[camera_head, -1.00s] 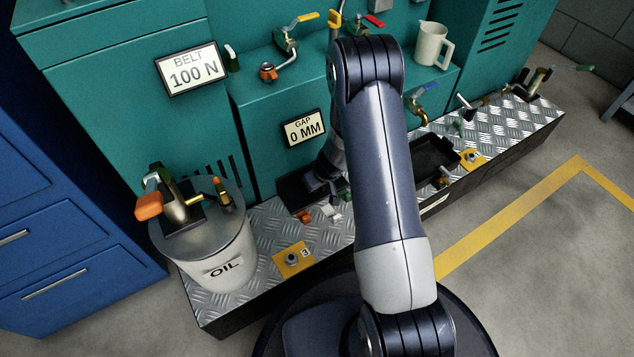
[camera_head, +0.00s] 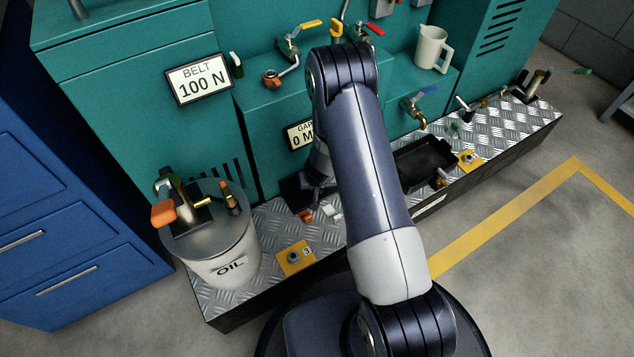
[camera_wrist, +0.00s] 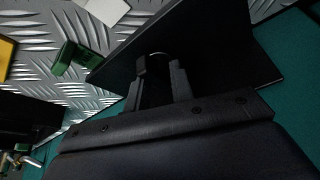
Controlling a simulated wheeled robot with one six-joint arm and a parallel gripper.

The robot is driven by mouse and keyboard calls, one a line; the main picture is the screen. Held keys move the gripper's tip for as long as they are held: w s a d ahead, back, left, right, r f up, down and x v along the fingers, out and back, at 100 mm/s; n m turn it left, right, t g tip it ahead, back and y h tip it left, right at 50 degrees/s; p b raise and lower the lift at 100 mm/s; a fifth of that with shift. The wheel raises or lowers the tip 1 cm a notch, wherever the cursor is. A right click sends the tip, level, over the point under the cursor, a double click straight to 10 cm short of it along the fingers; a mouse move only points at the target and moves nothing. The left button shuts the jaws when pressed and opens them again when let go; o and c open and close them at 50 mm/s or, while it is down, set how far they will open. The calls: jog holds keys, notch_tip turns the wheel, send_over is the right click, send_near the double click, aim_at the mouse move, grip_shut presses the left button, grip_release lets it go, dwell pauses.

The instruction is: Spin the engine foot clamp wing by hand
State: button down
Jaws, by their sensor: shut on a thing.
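My gripper (camera_head: 318,187) is low at the machine's foot, beside a dark block on the tread-plate step, partly behind my own arm. In the wrist view my gripper (camera_wrist: 157,85) has its two fingers close together against a small dark piece (camera_wrist: 143,65) with a thin pale curved edge. I take this piece for the engine foot clamp wing; it is dark and mostly hidden by the fingers. A large dark plate (camera_wrist: 215,45) lies behind it. An orange piece (camera_head: 305,215) and a pale piece (camera_head: 333,213) lie just in front of the gripper in the head view.
An oil drum (camera_head: 228,262) with a valve on top stands left on the step (camera_head: 262,290). A yellow plate (camera_head: 296,257) with a bolt lies near it. A black tray (camera_head: 425,160) is to the right. A green piece (camera_wrist: 75,57) shows near the gripper in the wrist view.

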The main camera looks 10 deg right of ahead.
jog(key=c, duration=1.2)
grip_release()
jog(key=shift+c, duration=0.2)
jog(key=p+v, duration=0.4)
jog(key=v, duration=0.6)
jog(key=shift+r+p, duration=0.35)
jog(key=shift+r, duration=0.05)
jog(key=shift+s, duration=0.15)
jog(key=shift+c, duration=0.4)
